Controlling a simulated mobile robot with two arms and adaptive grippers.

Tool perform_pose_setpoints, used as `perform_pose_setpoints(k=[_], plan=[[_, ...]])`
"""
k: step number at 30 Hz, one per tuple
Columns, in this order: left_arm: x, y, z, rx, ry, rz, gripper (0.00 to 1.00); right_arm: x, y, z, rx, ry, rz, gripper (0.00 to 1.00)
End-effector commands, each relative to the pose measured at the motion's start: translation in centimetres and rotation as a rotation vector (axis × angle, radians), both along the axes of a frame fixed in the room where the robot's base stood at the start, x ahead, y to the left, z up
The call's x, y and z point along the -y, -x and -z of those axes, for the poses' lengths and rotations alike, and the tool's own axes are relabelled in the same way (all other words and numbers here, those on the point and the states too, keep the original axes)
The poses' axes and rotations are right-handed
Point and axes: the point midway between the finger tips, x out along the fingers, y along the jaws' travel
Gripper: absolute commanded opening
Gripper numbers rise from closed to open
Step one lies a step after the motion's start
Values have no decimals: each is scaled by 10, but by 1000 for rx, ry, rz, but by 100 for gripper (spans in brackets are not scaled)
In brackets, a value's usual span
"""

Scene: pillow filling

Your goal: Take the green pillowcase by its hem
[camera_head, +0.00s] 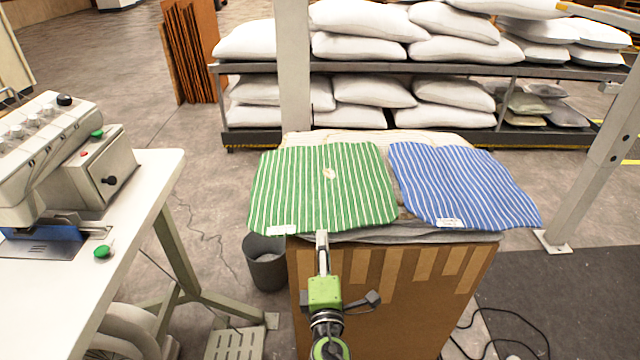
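The green-and-white striped pillowcase (322,185) lies flat on top of a cardboard box, with its near hem (345,227) along the box's front edge. A small white label (282,230) sits at its near left corner. My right gripper (322,238) reaches up from the bottom of the view, its fingertips at the middle of this hem. The fingers line up as one narrow strip, so I cannot tell whether they are open, shut, or holding the cloth. My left gripper is not in view.
A blue striped pillowcase (460,185) lies just right of the green one, on the cardboard box (400,300). A dark bin (265,265) stands left of the box. A machine table (150,190) is at left. White pillows (365,50) fill the shelves behind.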

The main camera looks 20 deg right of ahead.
Motion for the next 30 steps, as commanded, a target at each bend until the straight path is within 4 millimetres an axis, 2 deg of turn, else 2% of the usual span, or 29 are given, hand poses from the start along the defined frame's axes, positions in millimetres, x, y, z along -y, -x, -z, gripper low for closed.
perform_pose_setpoints(k=[9, 15, 29, 30], plan=[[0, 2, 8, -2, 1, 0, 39, 10, -37, 1, 1, -1, 0, 31], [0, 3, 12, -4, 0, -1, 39, 14, -52, 1, 1, -1, 0, 31], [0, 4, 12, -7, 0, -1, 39, 15, -58, 0, -1, -1, 0, 31], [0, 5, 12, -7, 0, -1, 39, 15, -58, 0, -1, -1, 0, 20]])
